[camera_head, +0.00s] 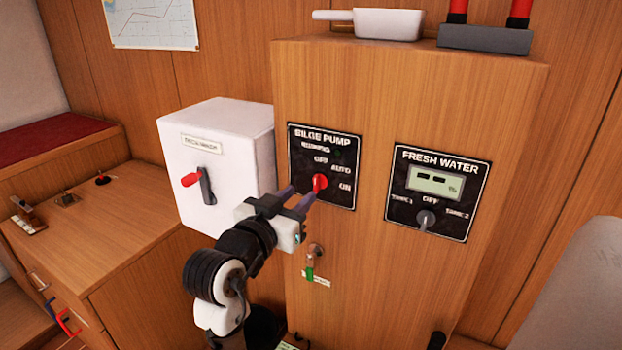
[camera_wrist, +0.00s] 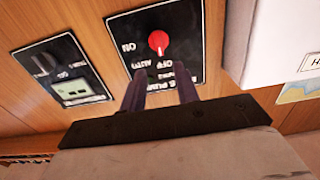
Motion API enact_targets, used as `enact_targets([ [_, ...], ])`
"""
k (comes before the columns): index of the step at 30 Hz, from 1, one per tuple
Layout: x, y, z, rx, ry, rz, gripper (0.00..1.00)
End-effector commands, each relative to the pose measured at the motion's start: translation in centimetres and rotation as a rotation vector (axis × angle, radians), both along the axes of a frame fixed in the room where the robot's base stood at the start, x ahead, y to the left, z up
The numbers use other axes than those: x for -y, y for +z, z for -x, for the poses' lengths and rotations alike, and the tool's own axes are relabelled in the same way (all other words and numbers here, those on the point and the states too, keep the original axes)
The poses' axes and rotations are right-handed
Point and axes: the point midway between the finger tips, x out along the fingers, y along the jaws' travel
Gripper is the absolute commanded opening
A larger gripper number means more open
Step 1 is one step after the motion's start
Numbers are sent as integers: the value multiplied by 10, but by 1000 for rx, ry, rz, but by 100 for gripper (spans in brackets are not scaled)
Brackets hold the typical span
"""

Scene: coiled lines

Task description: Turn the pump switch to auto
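The bilge pump panel (camera_head: 336,198) is a black plate on the wooden cabinet front, marked OFF, AUTO and ON around a round red switch knob (camera_head: 320,184). In the wrist view, upside down, the red knob (camera_wrist: 158,42) has a pale pointer line that appears to aim at OFF. My gripper (camera_head: 301,194) is in front of the panel, just left of the knob in the head view. In the wrist view my gripper (camera_wrist: 160,80) has its two dark fingers apart with nothing between them. The knob lies beyond the fingertips. I cannot tell whether a finger touches it.
A white box (camera_head: 230,150) with a red-tipped lever stands left of the panel. The fresh water panel (camera_head: 438,192) with its grey knob is to the right. A small green-tagged fitting (camera_head: 312,262) sits below the bilge panel. A white pan (camera_head: 388,24) stands on top.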

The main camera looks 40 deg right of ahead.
Motion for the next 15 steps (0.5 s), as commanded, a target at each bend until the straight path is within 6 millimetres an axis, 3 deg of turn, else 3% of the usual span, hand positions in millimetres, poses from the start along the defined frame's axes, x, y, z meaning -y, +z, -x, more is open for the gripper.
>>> enact_targets([
  [6,40,2,-15,0,-2,-1,31],
  [15,60,1,-25,1,2,2,31],
])
